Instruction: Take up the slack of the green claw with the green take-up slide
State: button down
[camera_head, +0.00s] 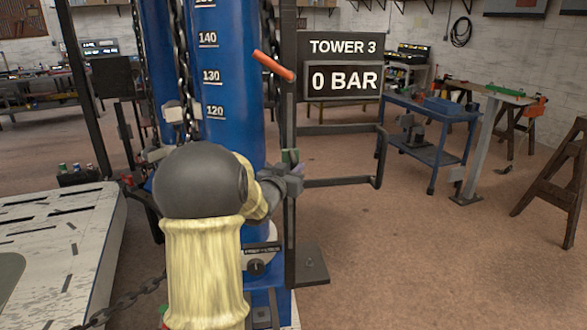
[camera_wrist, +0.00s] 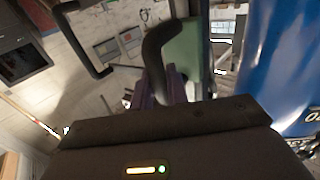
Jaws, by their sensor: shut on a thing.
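The green take-up slide (camera_head: 289,156) sits on a dark upright rail just right of the blue tower, mostly hidden behind my gripper (camera_head: 294,172). In the wrist view the slide is a green plate (camera_wrist: 184,62) with a dark bent handle (camera_wrist: 160,48) in front. My gripper's purple fingers (camera_wrist: 163,88) are shut on that handle, one on each side. The green claw cannot be made out in either view. A chain (camera_head: 122,303) runs low at the left towards my arm, partly hidden by it.
The blue tower (camera_head: 226,70) carries scale marks and hanging chains. An orange lever (camera_head: 273,65) juts out above the slide. A sign (camera_head: 340,66) reads TOWER 3, 0 BAR. A dark bar frame (camera_head: 380,158) stands right of the rail. A white slotted platform (camera_head: 70,235) fills the left.

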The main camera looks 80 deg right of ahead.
jog(key=shift+a+f, duration=0.1)
jog(key=shift+f, duration=0.7)
jog(key=c, duration=1.4)
grip_release()
jog(key=shift+c, duration=0.2)
jog(key=shift+r, duration=0.2)
jog(key=w+a+b, duration=0.1)
jog(key=w+a, duration=0.2)
jog(key=a, duration=1.4)
jog(key=shift+w, duration=0.2)
